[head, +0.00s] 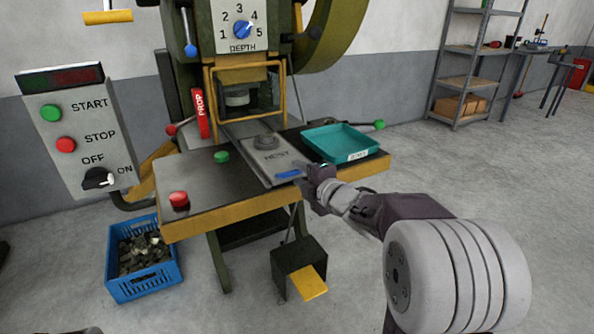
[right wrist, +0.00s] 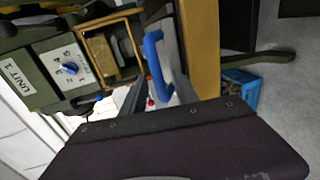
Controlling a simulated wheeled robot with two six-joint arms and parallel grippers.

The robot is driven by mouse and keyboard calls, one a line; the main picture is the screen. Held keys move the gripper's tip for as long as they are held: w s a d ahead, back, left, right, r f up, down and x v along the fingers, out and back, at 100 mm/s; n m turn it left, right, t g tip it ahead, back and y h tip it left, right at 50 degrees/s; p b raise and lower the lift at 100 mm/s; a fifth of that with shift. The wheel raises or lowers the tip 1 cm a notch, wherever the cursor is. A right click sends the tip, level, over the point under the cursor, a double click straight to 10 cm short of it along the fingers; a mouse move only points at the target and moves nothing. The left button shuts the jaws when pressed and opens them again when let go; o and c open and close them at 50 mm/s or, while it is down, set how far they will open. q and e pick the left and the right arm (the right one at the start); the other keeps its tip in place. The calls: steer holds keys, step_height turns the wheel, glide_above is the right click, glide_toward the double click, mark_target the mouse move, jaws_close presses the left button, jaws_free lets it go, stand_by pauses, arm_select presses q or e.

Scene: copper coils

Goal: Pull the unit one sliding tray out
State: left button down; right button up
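The unit one sliding tray (head: 262,163) is a flat grey plate marked NEST on the press table. A round grey nest sits on it, in front of the yellow guard frame. Its blue handle (head: 288,174) is at the front end, near the table's front edge. My right gripper (head: 318,178) is just right of the handle, close to it; I cannot tell whether they touch. In the right wrist view the blue handle (right wrist: 156,62) shows beyond my dark gripper body, which hides the fingertips. My left gripper is not in view.
The press has a yellow guard frame (head: 249,96); UNIT 1 (right wrist: 17,80) is marked on it. A teal bin (head: 340,143) sits right of the tray. Green (head: 221,157) and red (head: 179,200) buttons are at left. A blue crate (head: 145,287) stands on the floor. Floor at right is clear.

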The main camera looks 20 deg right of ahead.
steer(key=p+v, duration=0.2)
steer(key=v, duration=0.5)
steer(key=shift+s+r, duration=0.1)
